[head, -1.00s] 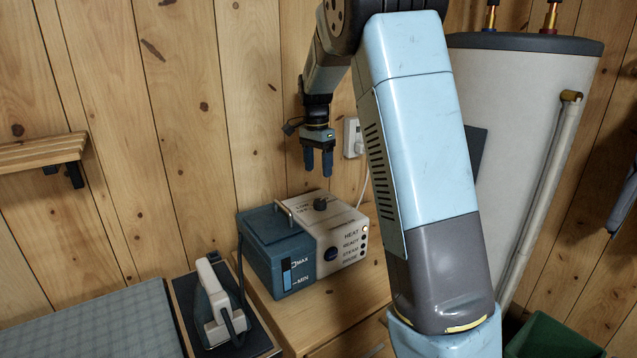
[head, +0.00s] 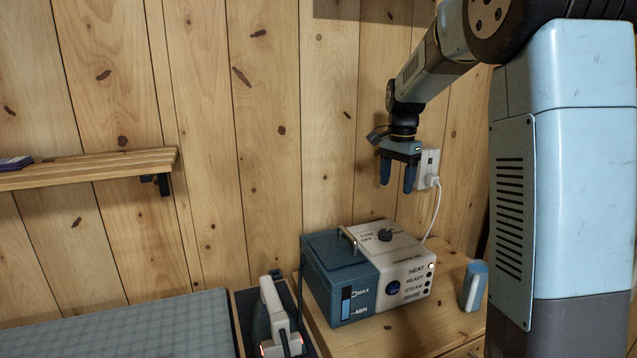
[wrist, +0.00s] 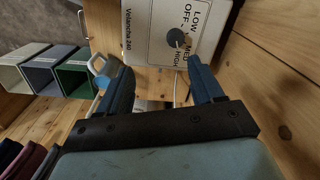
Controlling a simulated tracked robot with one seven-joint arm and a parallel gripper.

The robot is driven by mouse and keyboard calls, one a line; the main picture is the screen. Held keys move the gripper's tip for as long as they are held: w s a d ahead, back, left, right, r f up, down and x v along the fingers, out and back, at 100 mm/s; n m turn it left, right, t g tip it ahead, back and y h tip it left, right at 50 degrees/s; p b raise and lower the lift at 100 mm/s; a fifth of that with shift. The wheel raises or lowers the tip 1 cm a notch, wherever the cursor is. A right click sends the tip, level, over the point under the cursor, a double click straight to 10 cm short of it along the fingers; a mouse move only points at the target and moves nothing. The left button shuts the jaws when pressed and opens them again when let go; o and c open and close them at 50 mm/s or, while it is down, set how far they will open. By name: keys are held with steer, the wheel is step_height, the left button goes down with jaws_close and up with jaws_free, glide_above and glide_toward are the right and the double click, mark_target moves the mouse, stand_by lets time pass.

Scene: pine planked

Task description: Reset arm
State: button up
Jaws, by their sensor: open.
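My gripper (head: 398,175) is open and empty in the head view, fingers pointing down. It hangs in the air above the blue and white steam station (head: 366,270), near the wall. In the wrist view my gripper (wrist: 165,85) shows two dark blue fingers apart, with the station's white top (wrist: 150,35) and its black dial (wrist: 176,38) beyond them. The dial also shows in the head view (head: 385,235). Nothing is between the fingers.
An iron (head: 275,320) stands left of the station, beside a grey checked board (head: 130,325). A blue and white bottle-like object (head: 474,286) stands to its right. A wooden shelf (head: 90,167) juts from the wall. A white cord (head: 436,210) runs from the socket (head: 427,168). Several bins (wrist: 75,75) stand on the floor.

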steer(key=s+r+n+t, duration=0.2)
steer(key=s+r+n, duration=0.1)
steer(key=s, duration=0.6)
steer(key=s+r+n+t, duration=0.1)
steer(key=s+r+n, duration=0.15)
steer(key=s, duration=0.65)
steer(key=s+f+n+t, duration=0.1)
steer(key=s+f+n, duration=0.1)
steer(key=s, duration=0.5)
steer(key=s+f+n+t, duration=0.1)
steer(key=s+n, duration=0.2)
steer(key=s, duration=0.4)
steer(key=shift+s+a+f, duration=0.35)
steer(key=shift+s+a, duration=0.05)
steer(key=shift+a, duration=0.05)
